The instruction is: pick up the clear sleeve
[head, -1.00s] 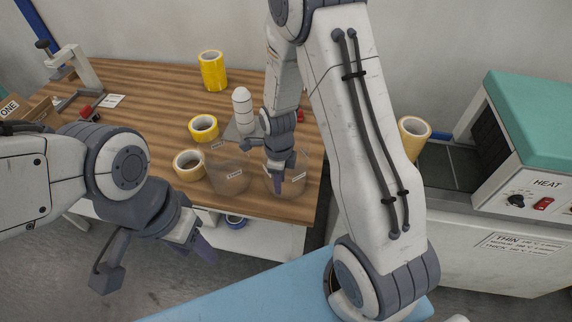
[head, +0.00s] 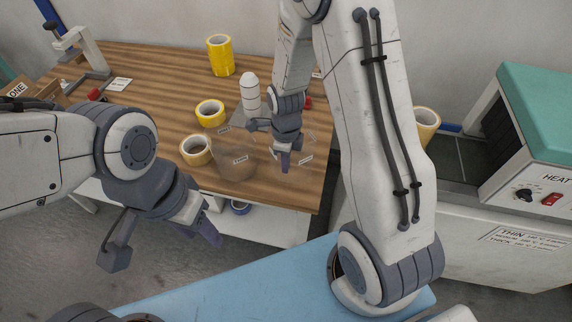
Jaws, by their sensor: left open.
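A clear sleeve (head: 233,168) with a small white label stands near the front edge of the wooden table. A second, very faint clear sleeve (head: 305,150) with a label is to its right. My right gripper (head: 285,162) points down at this right sleeve and overlaps it in the picture. Its fingers are seen edge-on, so I cannot tell whether they touch the sleeve or how far apart they are. My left gripper (head: 207,226) is open and empty in front of the table, apart from the sleeves.
Several tape rolls stand on the table: a tall yellow one (head: 221,55), a short yellow one (head: 210,113) and a tan one (head: 196,151). A white bottle (head: 250,93) is behind the sleeves. A heat machine (head: 540,185) is at right. The table's left middle is clear.

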